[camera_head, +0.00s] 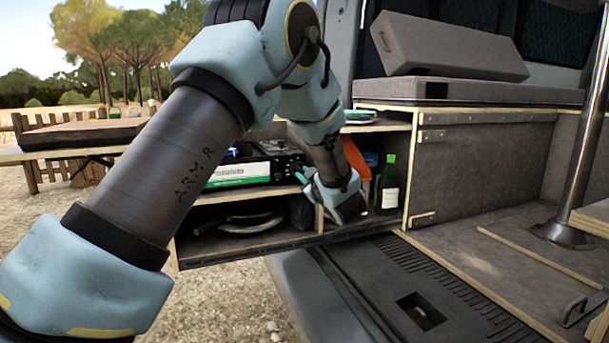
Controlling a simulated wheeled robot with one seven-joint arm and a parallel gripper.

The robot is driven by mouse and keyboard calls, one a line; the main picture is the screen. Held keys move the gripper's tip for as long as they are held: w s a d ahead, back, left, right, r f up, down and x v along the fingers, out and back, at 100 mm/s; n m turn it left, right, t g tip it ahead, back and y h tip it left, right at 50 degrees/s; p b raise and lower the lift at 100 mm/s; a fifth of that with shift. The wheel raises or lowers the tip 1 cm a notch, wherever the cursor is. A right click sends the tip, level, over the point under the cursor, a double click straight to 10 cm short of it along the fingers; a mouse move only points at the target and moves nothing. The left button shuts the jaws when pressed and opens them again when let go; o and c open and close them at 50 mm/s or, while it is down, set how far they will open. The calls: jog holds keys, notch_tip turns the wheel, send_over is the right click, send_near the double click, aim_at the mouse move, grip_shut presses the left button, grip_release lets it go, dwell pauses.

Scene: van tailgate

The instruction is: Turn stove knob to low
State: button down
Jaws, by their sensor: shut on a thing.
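The camp stove (245,172) sits on the upper shelf of the wooden cabinet, with a green and white front panel and a dark top. My gripper (304,176) is at the right end of the stove's front, its teal fingers pointing left towards the panel. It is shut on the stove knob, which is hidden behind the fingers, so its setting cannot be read. My arm crosses the left and middle of the view and covers part of the stove.
A green bottle (388,186) and an orange item (355,158) stand right of my gripper in the cabinet (420,170). A round dark pan-like item (240,222) lies on the lower shelf. A brown board (85,132) lies at left. Grey cushions (450,48) are above.

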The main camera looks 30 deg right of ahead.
jog(key=c, duration=0.9)
grip_release()
jog(key=shift+o, duration=0.2)
jog(key=shift+s, duration=0.1)
jog(key=s+a, duration=0.1)
jog(key=s, duration=0.9)
jog(key=shift+s+a, duration=0.15)
jog(key=shift+s, duration=0.15)
